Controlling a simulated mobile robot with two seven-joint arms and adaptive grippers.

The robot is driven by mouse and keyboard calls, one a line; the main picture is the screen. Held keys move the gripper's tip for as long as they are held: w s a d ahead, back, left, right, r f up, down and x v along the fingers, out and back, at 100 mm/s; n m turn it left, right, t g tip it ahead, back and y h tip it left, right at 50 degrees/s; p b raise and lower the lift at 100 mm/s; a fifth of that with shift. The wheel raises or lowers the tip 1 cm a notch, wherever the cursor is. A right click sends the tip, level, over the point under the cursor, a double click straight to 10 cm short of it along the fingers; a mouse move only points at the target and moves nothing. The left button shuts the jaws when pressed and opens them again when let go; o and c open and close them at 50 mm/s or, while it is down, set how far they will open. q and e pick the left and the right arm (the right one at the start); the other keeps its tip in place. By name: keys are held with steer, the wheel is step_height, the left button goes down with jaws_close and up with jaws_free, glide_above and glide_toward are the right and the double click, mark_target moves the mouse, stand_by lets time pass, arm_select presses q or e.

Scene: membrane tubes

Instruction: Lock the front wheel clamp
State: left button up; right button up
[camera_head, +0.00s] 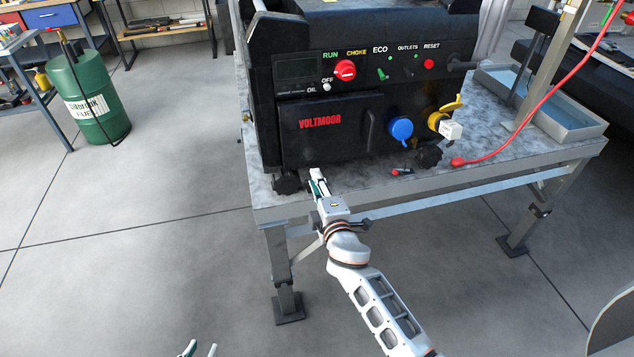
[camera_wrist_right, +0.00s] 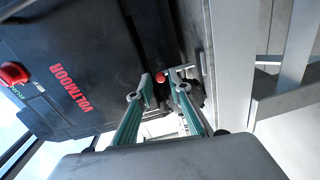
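In the head view, a small red-ended clamp lever (camera_head: 402,171) lies beside the right black wheel (camera_head: 429,156) of the generator. The left black wheel (camera_head: 287,184) is at the other front corner. My right gripper (camera_head: 316,178) is at the table's front edge, close to the left wheel. In the right wrist view, its fingers (camera_wrist_right: 163,87) are apart and look empty. A red-ended lever (camera_wrist_right: 162,77) and a dark wheel (camera_wrist_right: 191,94) show just beyond the fingertips. I cannot tell whether they touch. My left gripper (camera_head: 201,347) is open at the bottom edge, away from the table.
The black generator (camera_head: 335,145) stands on a grey metal table (camera_head: 490,172). A red cable (camera_head: 520,132) lies on the table's right side, near a blue-lined tray (camera_head: 573,118). A green drum (camera_head: 88,98) stands at the left. The floor in front is clear.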

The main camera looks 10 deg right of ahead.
stand_by(0.3)
steer(key=s, duration=1.2)
steer(key=shift+d+r, duration=0.25)
steer(key=shift+r, duration=0.1)
steer(key=s+d+f+m+g+y, duration=0.1)
steer(key=s+d+f+m+g, duration=0.1)
steer(key=s+f+m, duration=0.4)
steer(key=s+d+f+m+g, duration=0.3)
steer(key=s+f+m, duration=0.4)
steer(key=s+f, duration=0.5)
steer(key=shift+s+d+f+g+y, duration=0.25)
steer(key=shift+s+d+g+y, duration=0.15)
steer(key=shift+s+g, duration=0.4)
steer(key=shift+a, duration=0.1)
